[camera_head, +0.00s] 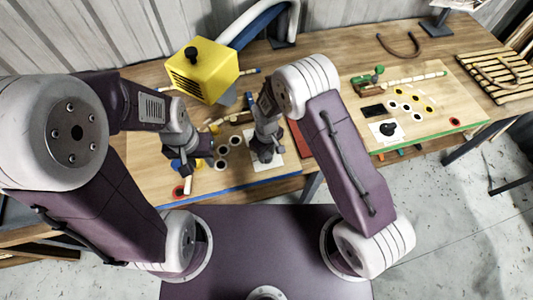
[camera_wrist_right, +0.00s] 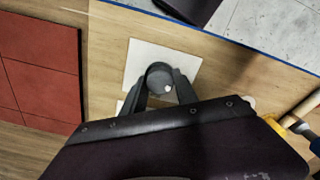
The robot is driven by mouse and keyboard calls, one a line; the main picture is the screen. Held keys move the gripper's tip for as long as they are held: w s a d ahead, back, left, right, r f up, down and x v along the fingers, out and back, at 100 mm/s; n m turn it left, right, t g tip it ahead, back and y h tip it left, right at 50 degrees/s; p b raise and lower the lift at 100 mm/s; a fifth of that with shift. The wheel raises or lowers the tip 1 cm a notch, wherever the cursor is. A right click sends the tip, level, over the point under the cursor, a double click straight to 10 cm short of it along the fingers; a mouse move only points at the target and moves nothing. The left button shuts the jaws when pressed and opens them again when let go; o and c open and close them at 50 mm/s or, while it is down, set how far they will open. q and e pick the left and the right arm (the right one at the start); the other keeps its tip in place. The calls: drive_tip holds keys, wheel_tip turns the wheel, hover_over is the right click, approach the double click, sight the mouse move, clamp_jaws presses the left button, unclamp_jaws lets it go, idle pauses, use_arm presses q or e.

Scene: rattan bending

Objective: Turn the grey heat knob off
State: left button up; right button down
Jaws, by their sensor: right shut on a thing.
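The grey heat knob (camera_wrist_right: 159,76) sits on a white square plate (camera_wrist_right: 146,55) in the right wrist view, with a small pale mark on its near side. My right gripper (camera_wrist_right: 160,90) has one finger on each side of the knob and is shut on it. In the head view my right gripper (camera_head: 264,152) points down over the white plate (camera_head: 277,161) and hides most of the knob. My left gripper (camera_head: 182,168) is low over the left part of the same work board; its fingers are too small and covered to read.
A yellow heater box (camera_head: 203,68) with a blue-white hose stands behind the board. Black rings (camera_head: 222,150) lie between my grippers. A red tile panel (camera_wrist_right: 40,62) lies beside the plate. A second board (camera_head: 440,125) with its own dark knob (camera_head: 387,128) is at right.

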sight(267, 154)
drive_tip(key=shift+n, duration=1.5)
drive_tip(key=c, duration=0.9)
unclamp_jaws()
drive_tip(key=shift+c, duration=0.2)
drive_tip(key=shift+r, duration=0.1)
wheel_tip(267, 154, up, 9)
drive_tip(key=shift+b, duration=0.95)
drive_tip(key=shift+d, duration=0.1)
